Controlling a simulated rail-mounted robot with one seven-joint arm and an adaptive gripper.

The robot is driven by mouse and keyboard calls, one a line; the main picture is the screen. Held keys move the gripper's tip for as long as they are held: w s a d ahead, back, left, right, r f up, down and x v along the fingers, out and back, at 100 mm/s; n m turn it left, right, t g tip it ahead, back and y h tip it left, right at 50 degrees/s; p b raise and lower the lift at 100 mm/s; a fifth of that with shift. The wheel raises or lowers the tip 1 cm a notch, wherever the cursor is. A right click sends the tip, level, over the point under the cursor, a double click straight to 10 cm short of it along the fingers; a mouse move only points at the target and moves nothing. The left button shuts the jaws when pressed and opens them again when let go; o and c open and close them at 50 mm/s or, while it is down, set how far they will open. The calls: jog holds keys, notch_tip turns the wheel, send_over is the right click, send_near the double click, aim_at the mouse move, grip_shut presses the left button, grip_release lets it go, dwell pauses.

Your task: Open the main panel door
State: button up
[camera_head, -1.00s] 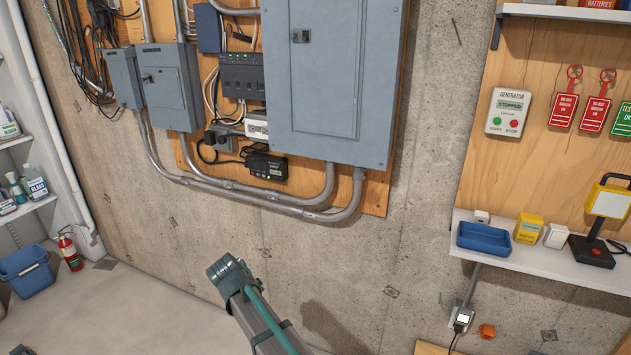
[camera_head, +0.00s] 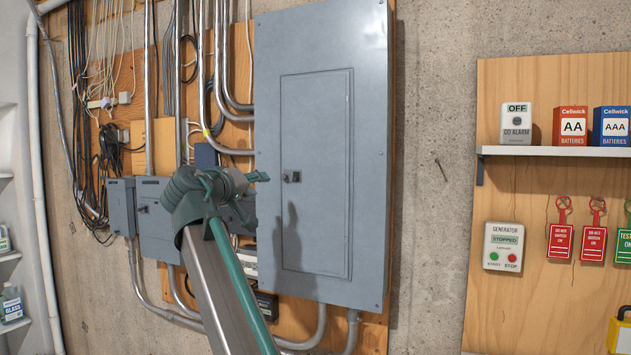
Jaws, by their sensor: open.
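The main panel is a tall grey metal box (camera_head: 370,150) on the plywood board. Its door (camera_head: 318,230) is a flush rectangle in the front and looks shut. A small dark latch (camera_head: 291,177) sits near the door's left edge, about mid-height. My gripper (camera_head: 254,186) is in front of the panel's left edge, to the left of the latch and at about its height. It is open, with nothing seen between its fingers. Shadows fall on the door below the latch.
Two smaller grey boxes, including a disconnect box (camera_head: 158,220), are at the left with conduits. Hanging black cables (camera_head: 85,110) are farther left. A generator control (camera_head: 503,246), red tags (camera_head: 560,240) and a battery shelf (camera_head: 555,151) are at the right. Bare concrete lies between.

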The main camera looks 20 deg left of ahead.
aim_at(283, 177)
jog(key=shift+t+h, duration=0.3)
jog(key=w+p, duration=0.1)
jog(key=w, duration=0.2)
jog(key=w+d+p, duration=0.1)
jog(key=w, duration=0.3)
jog(key=w+d+r+p, duration=0.1)
jog(key=w, duration=0.3)
jog(key=shift+w+d, duration=0.15)
jog(key=shift+w, duration=0.1)
grip_shut()
